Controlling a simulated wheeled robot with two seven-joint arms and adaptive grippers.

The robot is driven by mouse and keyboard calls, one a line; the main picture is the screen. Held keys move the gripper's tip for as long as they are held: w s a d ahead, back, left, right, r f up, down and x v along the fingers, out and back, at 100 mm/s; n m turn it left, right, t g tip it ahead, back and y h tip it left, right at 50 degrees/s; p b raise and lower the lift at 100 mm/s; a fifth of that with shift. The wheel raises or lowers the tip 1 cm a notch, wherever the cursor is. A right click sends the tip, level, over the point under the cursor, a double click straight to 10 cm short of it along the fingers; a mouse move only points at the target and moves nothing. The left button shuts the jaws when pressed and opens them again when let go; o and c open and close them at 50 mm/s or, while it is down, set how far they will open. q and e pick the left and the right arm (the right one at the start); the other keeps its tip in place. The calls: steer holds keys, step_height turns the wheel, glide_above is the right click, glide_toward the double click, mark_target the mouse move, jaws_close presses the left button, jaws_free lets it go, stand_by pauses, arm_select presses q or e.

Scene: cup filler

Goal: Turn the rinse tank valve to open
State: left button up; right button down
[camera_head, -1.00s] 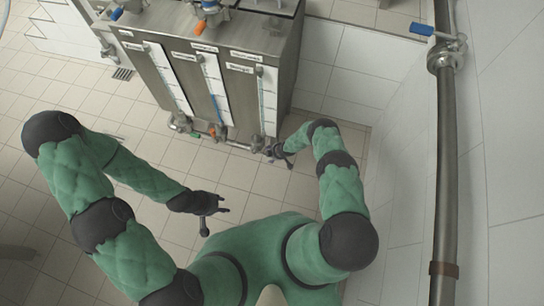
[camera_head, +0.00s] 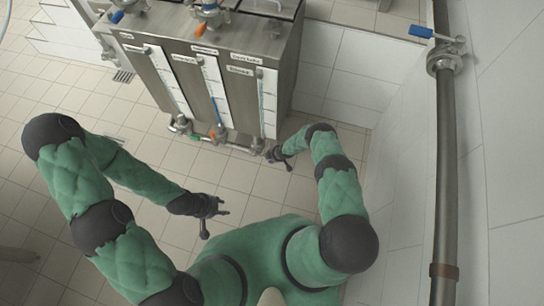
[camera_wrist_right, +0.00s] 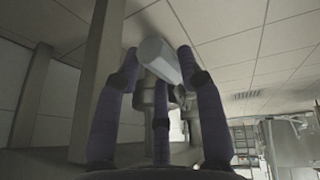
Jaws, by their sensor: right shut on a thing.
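A steel tank block (camera_head: 286,62) stands at the top middle of the head view, with white labelled gauge panels and small valves along its lower front. The label text is too small to read. My right gripper (camera_head: 278,158) is at the lower right valve (camera_head: 257,146). In the right wrist view, my right gripper's dark fingers (camera_wrist_right: 160,95) are shut around a pale grey faceted valve handle (camera_wrist_right: 158,58), with metal fittings behind it. My left gripper (camera_head: 215,212) hangs empty over the floor, its fingers spread apart.
A middle valve with an orange handle (camera_head: 214,133) sits beside the right valve. A vertical steel pipe (camera_head: 446,150) with a blue-handled valve (camera_head: 424,31) runs along the right wall.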

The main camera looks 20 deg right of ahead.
steer(key=shift+w+a+r+g+h+p, duration=0.15)
steer(key=shift+r+h+p, duration=0.2)
steer(key=shift+p, duration=0.9)
steer(key=shift+w+r+g+h+p, duration=0.15)
steer(key=shift+r+p, duration=0.25)
steer(key=shift+p, duration=0.85)
steer(key=shift+a+r+g+p, duration=0.15)
steer(key=shift+g+p, duration=0.15)
steer(key=shift+w+a+r+h, duration=0.15)
steer(key=shift+r+h, duration=0.15)
steer(key=shift+h, duration=0.3)
steer(key=shift+w+a+r+n+g, duration=0.1)
steer(key=shift+a+r+n+g, duration=0.05)
steer(key=shift+r+n+g, duration=0.15)
steer(key=shift+w+a+r+g+h+b, duration=0.15)
steer(key=shift+a+r+g+h+b, duration=0.25)
steer(key=shift+h+b, duration=0.6)
steer(key=shift+r, duration=0.35)
steer(key=c, duration=0.8)
jaws_free()
steer(key=shift+d, duration=0.1)
steer(key=shift+o, duration=0.2)
steer(key=shift+r, duration=0.1)
